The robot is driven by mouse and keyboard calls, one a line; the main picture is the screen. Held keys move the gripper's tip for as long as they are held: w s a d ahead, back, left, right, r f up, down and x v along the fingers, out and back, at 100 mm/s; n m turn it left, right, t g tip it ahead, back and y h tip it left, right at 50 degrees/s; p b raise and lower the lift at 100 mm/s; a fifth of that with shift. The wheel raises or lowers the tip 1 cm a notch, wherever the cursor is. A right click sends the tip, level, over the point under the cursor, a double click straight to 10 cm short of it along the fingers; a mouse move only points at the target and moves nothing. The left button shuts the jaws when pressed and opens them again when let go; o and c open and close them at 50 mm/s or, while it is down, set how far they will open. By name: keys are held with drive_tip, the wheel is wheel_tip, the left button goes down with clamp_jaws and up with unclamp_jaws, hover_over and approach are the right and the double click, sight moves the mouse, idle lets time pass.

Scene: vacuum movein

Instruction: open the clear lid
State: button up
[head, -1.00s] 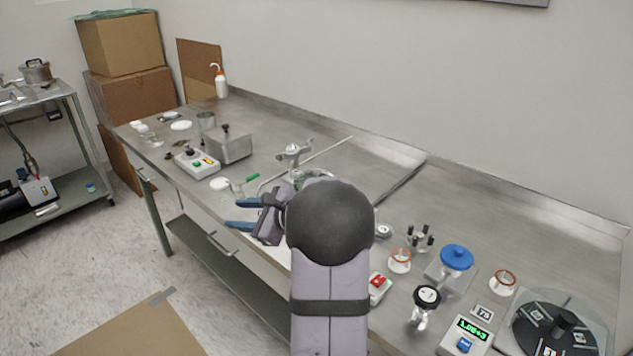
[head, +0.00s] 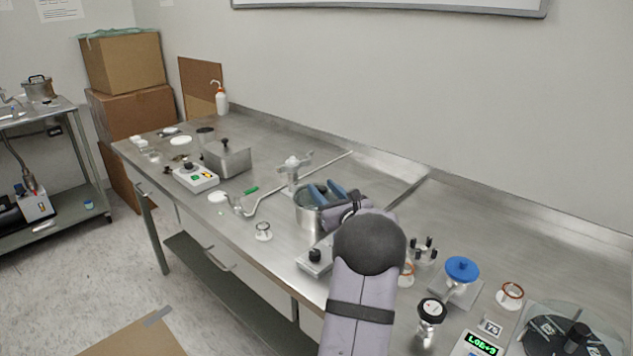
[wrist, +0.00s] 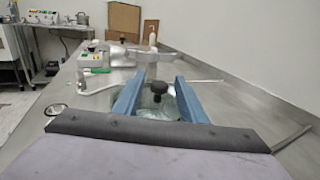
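A round steel pot (head: 304,219) stands near the middle of the bench, partly behind my gripper. A clear lid (wrist: 149,106) with a black knob (wrist: 158,88) shows in the wrist view between my fingers; the pot appears to be under it. My gripper (head: 323,186) is over the pot in the head view. Its two blue fingers are apart in the wrist view (wrist: 158,80), one on each side of the knob. I cannot tell whether either finger touches the knob. The fingers hide parts of the lid's rim.
A hot-plate-like box (head: 314,259) with a black dial is by the pot. A metal clamp stand (head: 292,172) is close behind the pot. A blue-capped item (head: 462,269) and a clear disc (head: 590,316) over a black platter are at right. The back right bench is clear.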

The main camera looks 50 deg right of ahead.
drive_tip(key=shift+p+x, duration=0.5)
drive_tip(key=shift+x, duration=1.85)
clamp_jaws()
